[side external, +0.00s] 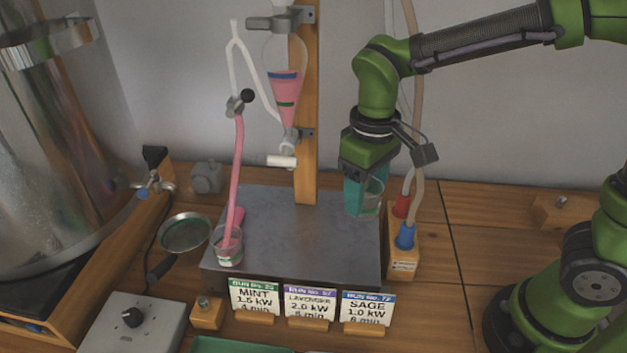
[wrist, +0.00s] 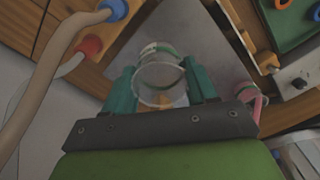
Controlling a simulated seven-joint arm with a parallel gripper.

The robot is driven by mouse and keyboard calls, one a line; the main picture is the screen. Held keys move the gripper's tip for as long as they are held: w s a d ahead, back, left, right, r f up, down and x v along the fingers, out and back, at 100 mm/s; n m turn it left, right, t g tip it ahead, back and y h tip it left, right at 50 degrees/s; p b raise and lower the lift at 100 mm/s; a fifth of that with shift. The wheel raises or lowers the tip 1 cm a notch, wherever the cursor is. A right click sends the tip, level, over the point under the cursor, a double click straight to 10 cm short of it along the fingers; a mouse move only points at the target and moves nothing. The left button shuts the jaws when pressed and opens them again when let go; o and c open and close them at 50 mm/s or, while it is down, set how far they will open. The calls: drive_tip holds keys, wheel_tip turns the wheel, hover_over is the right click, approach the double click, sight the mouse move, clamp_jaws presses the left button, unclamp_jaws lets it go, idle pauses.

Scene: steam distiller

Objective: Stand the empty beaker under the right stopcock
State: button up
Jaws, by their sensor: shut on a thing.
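The empty clear beaker (side external: 372,198) is between the teal fingers of my gripper (side external: 362,192), held upright or nearly so above the right part of the grey metal base plate (side external: 300,235). In the wrist view the beaker (wrist: 160,78) shows a round rim and a green band, with a finger of my gripper (wrist: 161,88) on each side. The right stopcock (side external: 286,160), with a white handle, is below the funnel of pink and blue liquid, to the left of the beaker. The space on the plate below this stopcock is bare.
Another beaker (side external: 228,246) stands at the plate's left corner, with a pink tube (side external: 236,170) reaching into it. A wooden post (side external: 306,120) rises behind the plate. Red and blue connectors (side external: 405,235) with hoses stand to the right. Label cards (side external: 310,302) line the front.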

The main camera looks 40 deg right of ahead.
drive_tip(key=w+d+m, duration=0.1)
drive_tip(key=w+d, duration=0.2)
drive_tip(key=d, duration=0.3)
drive_tip(key=w+d+m, duration=0.1)
drive_tip(key=w+d, duration=0.2)
drive_tip(key=d, duration=0.4)
drive_tip(key=shift+d+r, duration=0.25)
drive_tip(key=shift+r, duration=0.05)
drive_tip(key=s+a+f+n, duration=0.1)
drive_tip(key=s+a, duration=0.3)
drive_tip(key=a, duration=0.4)
drive_tip(key=s+a+n, duration=0.1)
drive_tip(key=s+a, duration=0.4)
drive_tip(key=a, duration=0.3)
drive_tip(key=s+a+f+m, duration=0.2)
drive_tip(key=s+m, duration=0.4)
drive_tip(key=m, duration=0.1)
drive_tip(key=s+a+f+m, duration=0.3)
drive_tip(key=s+m, duration=0.4)
drive_tip(key=m, duration=0.1)
drive_tip(key=shift+s+a+f, duration=0.2)
drive_tip(key=shift+s+f, duration=0.05)
drive_tip(key=shift+f, duration=0.1)
